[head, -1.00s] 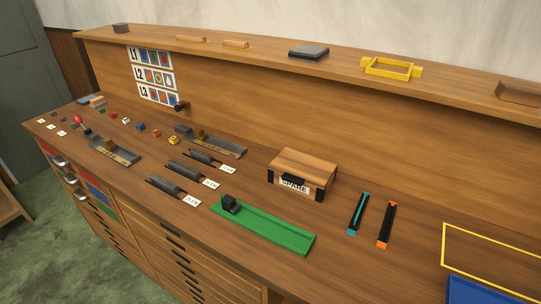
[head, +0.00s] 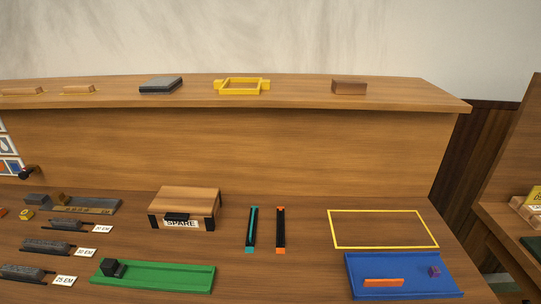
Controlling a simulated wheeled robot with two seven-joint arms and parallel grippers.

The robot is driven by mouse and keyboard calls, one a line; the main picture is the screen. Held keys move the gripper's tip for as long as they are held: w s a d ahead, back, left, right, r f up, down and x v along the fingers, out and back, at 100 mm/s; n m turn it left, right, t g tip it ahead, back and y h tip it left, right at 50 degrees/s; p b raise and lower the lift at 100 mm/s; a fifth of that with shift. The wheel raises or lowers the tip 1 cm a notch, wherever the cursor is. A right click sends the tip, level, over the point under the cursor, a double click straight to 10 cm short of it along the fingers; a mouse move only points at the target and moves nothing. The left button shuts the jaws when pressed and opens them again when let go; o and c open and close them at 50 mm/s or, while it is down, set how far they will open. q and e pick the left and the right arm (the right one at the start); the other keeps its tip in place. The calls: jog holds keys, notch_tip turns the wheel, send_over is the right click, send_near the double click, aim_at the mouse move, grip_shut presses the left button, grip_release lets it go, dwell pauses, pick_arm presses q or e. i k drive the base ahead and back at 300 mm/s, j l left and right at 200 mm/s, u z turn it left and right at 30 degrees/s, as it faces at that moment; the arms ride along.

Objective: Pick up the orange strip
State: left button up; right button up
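An orange bar (head: 384,282) lies flat in the front part of the blue tray (head: 362,262), at the lower right of the head view. A black strip with orange ends (head: 280,230) lies on the bench left of the tray. A similar black strip with teal ends and edge (head: 252,229) lies just left of it, apart from it. Neither of my grippers shows in the view.
A yellow rectangular outline (head: 383,248) marks bare bench behind the tray. A wooden box labelled SPARE (head: 187,197) and a green tray with a black block (head: 165,276) stand to the left. A small purple piece (head: 434,271) is in the blue tray. A raised shelf (head: 300,97) runs behind.

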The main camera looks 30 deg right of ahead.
aim_at(383, 283)
jog(key=k+l+z, duration=0.1)
jog(key=z, duration=0.4)
jog(key=k+l+z, duration=0.1)
jog(key=z, duration=0.4)
jog(key=l+z, duration=0.15)
jog(key=z, duration=0.35)
